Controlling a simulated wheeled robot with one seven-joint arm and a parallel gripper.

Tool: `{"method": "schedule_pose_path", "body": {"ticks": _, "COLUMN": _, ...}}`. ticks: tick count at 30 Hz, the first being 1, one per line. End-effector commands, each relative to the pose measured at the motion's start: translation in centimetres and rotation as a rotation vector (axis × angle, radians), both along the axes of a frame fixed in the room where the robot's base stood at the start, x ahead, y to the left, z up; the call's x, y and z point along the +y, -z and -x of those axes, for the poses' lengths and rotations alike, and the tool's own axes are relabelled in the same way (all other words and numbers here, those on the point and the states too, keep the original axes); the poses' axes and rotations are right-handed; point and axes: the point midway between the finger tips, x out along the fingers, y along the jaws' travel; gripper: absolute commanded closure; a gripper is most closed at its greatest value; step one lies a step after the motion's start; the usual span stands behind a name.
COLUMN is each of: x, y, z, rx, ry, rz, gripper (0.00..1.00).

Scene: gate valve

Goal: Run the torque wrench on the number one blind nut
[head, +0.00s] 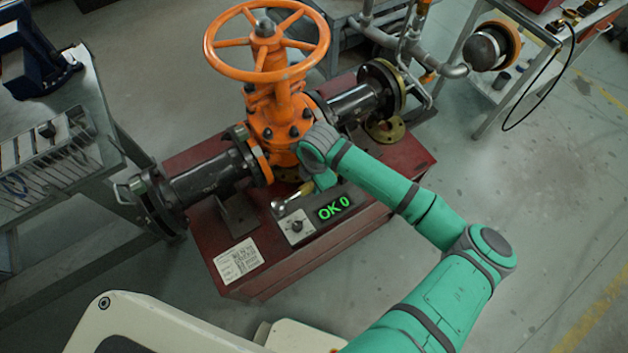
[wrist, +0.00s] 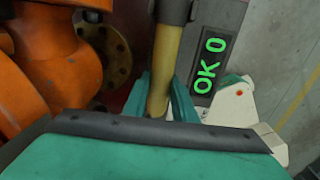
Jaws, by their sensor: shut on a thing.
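The torque wrench has a yellow handle (wrist: 164,62) and a dark shaft above it in the wrist view. My gripper (wrist: 161,97) is shut on the handle, one teal finger on each side. In the head view the wrench (head: 292,200) shows as a silver head and short yellow part, low over the red bench, beside my gripper (head: 322,182). A green display (head: 335,207) reads "OK 0"; it also shows in the wrist view (wrist: 208,66). The orange gate valve (head: 275,115) stands behind the wrench. I cannot make out the number one blind nut.
Dark flanged pipes (head: 205,185) run left and right from the valve. A loose-looking brass flange (head: 385,129) is at the right end. The red bench (head: 270,275) carries a paper label (head: 238,261) and a knob box (head: 297,227). A grey table (head: 75,140) stands left; floor is clear at right.

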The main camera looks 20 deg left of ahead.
Motion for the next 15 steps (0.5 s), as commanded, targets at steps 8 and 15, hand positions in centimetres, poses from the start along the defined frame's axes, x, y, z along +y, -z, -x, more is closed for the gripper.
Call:
{"method": "schedule_pose_path", "body": {"ticks": 8, "x": -0.07, "y": 0.06, "z": -0.07, "rx": -0.001, "ry": 0.002, "rz": -0.002, "gripper": 1.00}}
{"method": "schedule_pose_path", "body": {"ticks": 15, "x": -0.04, "y": 0.08, "z": -0.05, "rx": -0.001, "ry": 0.001, "rz": -0.001, "gripper": 0.54}}
